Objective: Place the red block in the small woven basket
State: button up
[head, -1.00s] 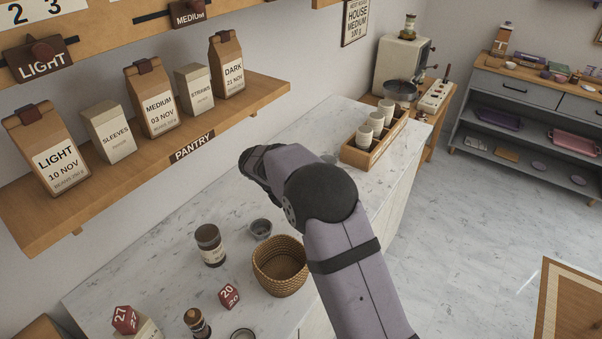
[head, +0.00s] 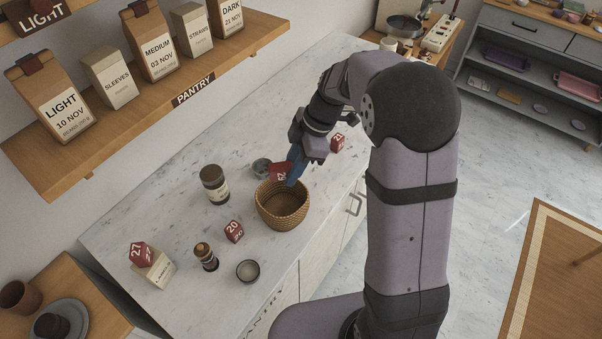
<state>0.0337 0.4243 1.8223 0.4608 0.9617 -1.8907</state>
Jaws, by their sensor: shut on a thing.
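My gripper (head: 291,173), with blue fingers, is shut on a red block (head: 280,172) with white marks too small to read surely. It holds the block tilted just above the back rim of the small woven basket (head: 283,219). The basket stands upright on the counter, and its visible inside looks empty. Other red blocks are on the counter: one marked 20 (head: 234,232) left of the basket, one marked 21 (head: 338,142) behind and right of my gripper. A red block marked 27 (head: 141,254) sits on a small pale box.
A dark jar (head: 215,186), a small grey cup (head: 261,167), a small brown bottle (head: 206,257) and a round tin (head: 248,271) stand around the basket on the marble counter (head: 130,219). The pantry shelf (head: 150,115) overhangs the back left.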

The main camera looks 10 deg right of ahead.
jog(key=shift+w+a+r, duration=0.1)
jog(key=shift+a+r, duration=0.05)
jog(key=shift+r, duration=0.1)
jog(key=shift+f+b, duration=3.1)
jog(key=shift+f, duration=2.4)
jog(key=o, duration=1.1)
notch_tip(320, 180, up, 7)
jog(key=p, duration=0.3)
jog(key=shift+p, duration=0.35)
